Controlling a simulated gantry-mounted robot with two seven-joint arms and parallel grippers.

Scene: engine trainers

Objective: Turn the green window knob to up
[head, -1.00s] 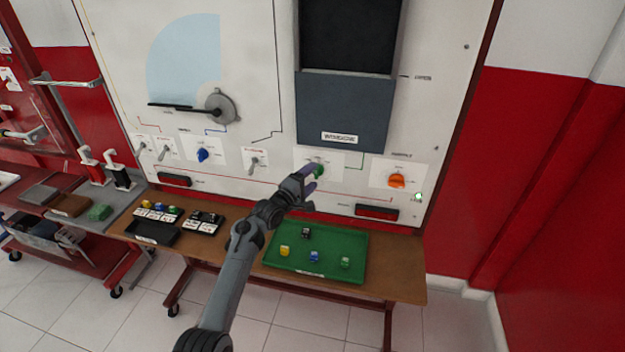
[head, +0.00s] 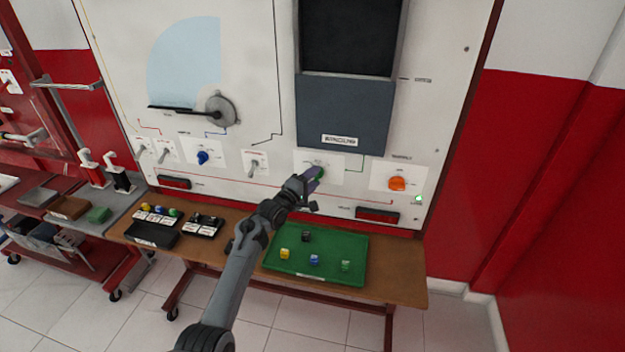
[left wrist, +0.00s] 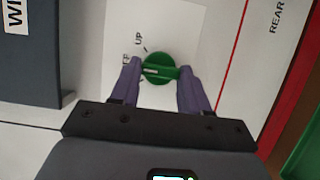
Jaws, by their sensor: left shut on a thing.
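The green window knob (left wrist: 158,69) sits on a white label plate (left wrist: 172,25) on the panel. In the left wrist view the word "UP" and a partly hidden word ending in "FF" are printed beside it. My left gripper (left wrist: 158,75) has its two purple fingers on either side of the knob, shut on its grip bar. In the head view the knob (head: 320,173) is partly hidden behind the left gripper (head: 313,180). The grey window panel (head: 345,108) covers the lower part of the dark opening (head: 348,35). My right gripper is not in view.
An orange knob (head: 397,184) is to the right and a blue knob (head: 203,157) to the left on the panel. Red lamps flank the knob.

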